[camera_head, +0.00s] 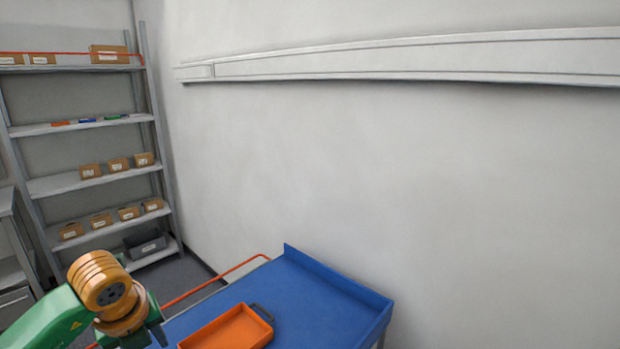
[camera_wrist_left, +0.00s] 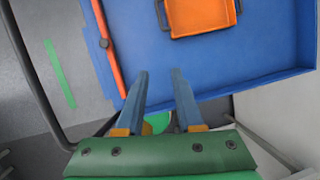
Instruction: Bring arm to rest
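My left arm (camera_head: 98,282), green with an orange joint, comes in at the lower left of the head view, beside the blue cart's near left side. Its fingers are hard to make out there. In the left wrist view the two blue-grey fingers of my left gripper (camera_wrist_left: 159,76) stand apart with nothing between them. They point toward the edge of the blue cart top, and the orange tray lies beyond the tips. My right gripper is not in view.
A blue cart top (camera_head: 305,299) with a raised rim stands near the wall and carries an orange tray (camera_head: 232,330). An orange-red rail (camera_wrist_left: 107,42) runs along its side. A grey shelf rack (camera_head: 90,180) with small boxes stands at the back left.

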